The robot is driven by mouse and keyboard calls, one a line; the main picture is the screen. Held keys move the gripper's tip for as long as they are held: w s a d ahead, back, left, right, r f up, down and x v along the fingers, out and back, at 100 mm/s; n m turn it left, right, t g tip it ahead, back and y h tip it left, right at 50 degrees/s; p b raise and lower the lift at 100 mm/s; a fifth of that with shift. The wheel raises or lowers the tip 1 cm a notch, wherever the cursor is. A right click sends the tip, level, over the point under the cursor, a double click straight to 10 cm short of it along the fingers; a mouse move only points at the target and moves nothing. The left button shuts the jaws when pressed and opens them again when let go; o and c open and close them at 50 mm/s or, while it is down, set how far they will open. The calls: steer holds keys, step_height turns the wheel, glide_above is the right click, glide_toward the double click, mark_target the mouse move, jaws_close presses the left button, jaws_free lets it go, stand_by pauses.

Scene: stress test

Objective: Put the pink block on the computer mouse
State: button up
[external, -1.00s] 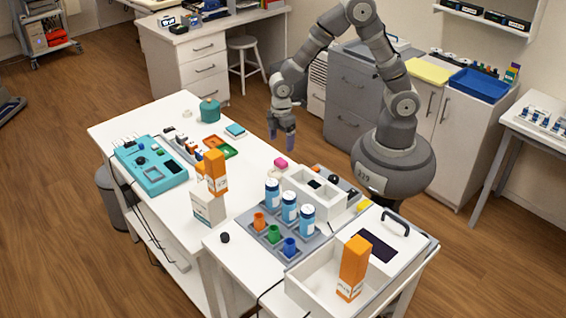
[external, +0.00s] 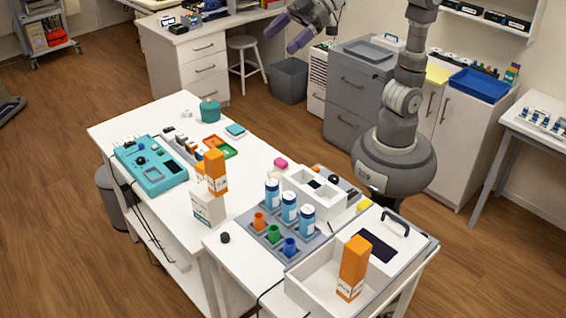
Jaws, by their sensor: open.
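My gripper (external: 287,33) is high at the top of the view, well above and away from the pink block. Its purple-tipped fingers are spread with nothing between them. I cannot make out a computer mouse for certain. A small white object (external: 187,114) near the far left corner of the table and a small dark object (external: 225,238) at the front are too small to identify.
The white compartment box (external: 310,197), blue-and-white bottles (external: 289,207) and an upright orange box (external: 215,170) stand around the table's middle and right. Bare table lies left of the pink block.

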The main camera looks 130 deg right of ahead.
steer(key=s+a+r+t+y, duration=0.1)
steer(key=s+a+r+t, duration=0.1)
steer(key=r, duration=0.5)
steer(key=s+a+r+t+y, duration=0.1)
steer(key=s+a+r+t, duration=0.1)
steer(key=s+a+r, duration=0.3)
step_height(320, 180, up, 4)
steer(key=shift+a+f, duration=0.15)
steer(key=shift+f, duration=0.1)
